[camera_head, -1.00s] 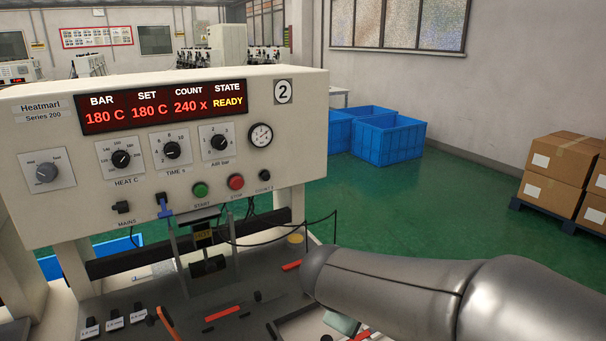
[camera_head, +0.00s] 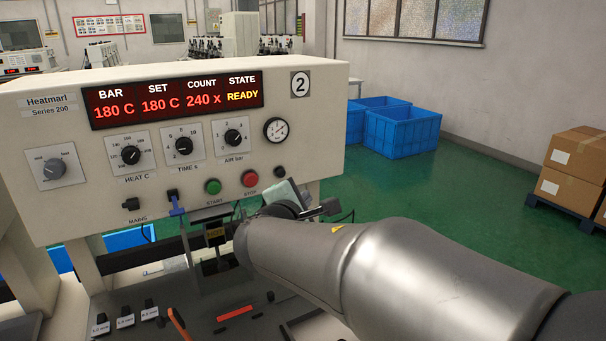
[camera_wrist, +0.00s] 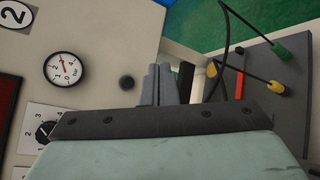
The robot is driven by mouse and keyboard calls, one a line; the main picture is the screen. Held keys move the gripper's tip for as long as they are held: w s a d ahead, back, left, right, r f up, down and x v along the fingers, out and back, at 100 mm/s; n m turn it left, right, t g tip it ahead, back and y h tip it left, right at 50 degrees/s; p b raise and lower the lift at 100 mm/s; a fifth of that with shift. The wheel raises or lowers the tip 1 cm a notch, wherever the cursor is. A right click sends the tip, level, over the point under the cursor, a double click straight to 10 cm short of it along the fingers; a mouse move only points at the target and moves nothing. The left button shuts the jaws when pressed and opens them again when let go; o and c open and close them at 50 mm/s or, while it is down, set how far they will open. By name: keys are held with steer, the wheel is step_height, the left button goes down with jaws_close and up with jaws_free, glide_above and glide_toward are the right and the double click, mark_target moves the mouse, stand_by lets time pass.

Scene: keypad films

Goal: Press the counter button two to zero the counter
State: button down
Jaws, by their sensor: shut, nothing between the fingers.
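The counter button (camera_head: 280,172) is a small black round knob low on the right of the press's cream front panel, right of the red stop button (camera_head: 250,179). Its label is covered by my arm's end in the head view. In the wrist view the counter button (camera_wrist: 127,82) stands just left of my gripper's fingers, with a gap between. My gripper (camera_wrist: 159,68) is shut and empty, its two grey fingers side by side. The red display (camera_head: 175,99) reads count 240 and state READY. A plate marked 2 (camera_head: 300,84) is at its right.
The round gauge (camera_head: 277,130) sits above the counter button. The green start button (camera_head: 213,187) and a blue-tipped switch (camera_head: 175,204) are further left. Rods with yellow and green ends (camera_wrist: 277,87) lie at the right of the wrist view. Blue crates (camera_head: 402,131) stand behind on open floor.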

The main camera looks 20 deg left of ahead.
mark_target(281, 173)
steer(key=shift+a, duration=0.1)
steer(key=w+a+p, duration=0.4)
steer(key=w+a, duration=0.1)
steer(key=w, duration=0.1)
steer(key=shift+w+a, duration=0.2)
steer(key=shift+a, duration=0.2)
stand_by(2.0)
steer(key=shift+w+a, duration=0.3)
steer(key=shift+w+a, duration=0.3)
steer(key=shift+a, duration=0.05)
stand_by(0.8)
steer(key=shift+s+d, duration=0.1)
steer(key=shift+s+d+b, duration=0.5)
steer(key=shift+d+b, duration=0.05)
steer(key=shift+b, duration=0.2)
